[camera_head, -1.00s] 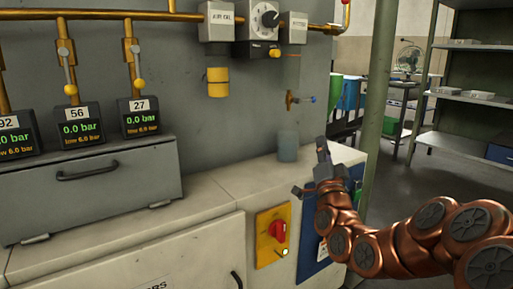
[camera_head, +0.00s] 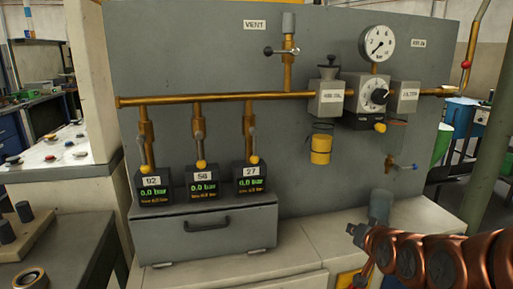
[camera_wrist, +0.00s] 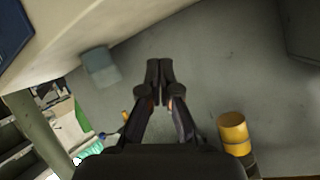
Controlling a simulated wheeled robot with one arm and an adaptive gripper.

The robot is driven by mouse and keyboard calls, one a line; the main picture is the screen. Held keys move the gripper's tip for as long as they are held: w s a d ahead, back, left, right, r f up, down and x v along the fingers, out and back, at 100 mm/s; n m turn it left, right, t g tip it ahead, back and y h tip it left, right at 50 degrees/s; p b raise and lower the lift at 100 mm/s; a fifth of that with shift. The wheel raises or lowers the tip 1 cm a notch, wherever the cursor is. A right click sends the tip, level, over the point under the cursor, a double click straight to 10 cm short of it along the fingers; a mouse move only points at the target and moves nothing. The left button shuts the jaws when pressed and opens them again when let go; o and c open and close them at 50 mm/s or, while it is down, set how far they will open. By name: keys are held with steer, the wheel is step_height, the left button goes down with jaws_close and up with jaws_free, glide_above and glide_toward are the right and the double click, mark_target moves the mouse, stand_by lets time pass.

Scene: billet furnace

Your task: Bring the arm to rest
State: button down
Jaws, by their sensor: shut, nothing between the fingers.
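My copper-coloured arm reaches in from the lower right of the head view. My gripper (camera_head: 355,232) is at its left end, in front of the pale bench top near the right end of the panel. In the wrist view my gripper (camera_wrist: 160,66) has its two dark fingers together with nothing between them. The grey panel fills the space beyond the fingertips there. Part of the arm is cut off by the right edge of the head view.
A grey panel (camera_head: 235,60) carries brass pipes, valves and a dial gauge (camera_head: 377,43). Three pressure displays (camera_head: 201,189) read 0.0 bar above a grey drawer box (camera_head: 205,236). A yellow cup (camera_head: 320,150) hangs near my gripper. A green post (camera_head: 490,165) stands at the right.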

steer(key=s+a+r+n+g+p, duration=0.1)
steer(key=s+r+g+p, duration=0.4)
steer(key=s, duration=0.7)
steer(key=s+a+r+n+g+p, duration=0.1)
steer(key=s+a+r+g+p, duration=0.2)
steer(key=s+p, duration=0.6)
steer(key=s+a+r+n+g+p, duration=0.1)
steer(key=s+a+r+g+p, duration=0.2)
steer(key=s, duration=1.2)
step_height(320, 180, up, 5)
steer(key=g+p, duration=0.3)
steer(key=p, duration=0.1)
steer(key=shift+s+n+g+h+p, duration=0.3)
steer(key=shift+s+n+p, duration=0.05)
steer(key=shift+s+n, duration=0.05)
steer(key=shift+a, duration=0.1)
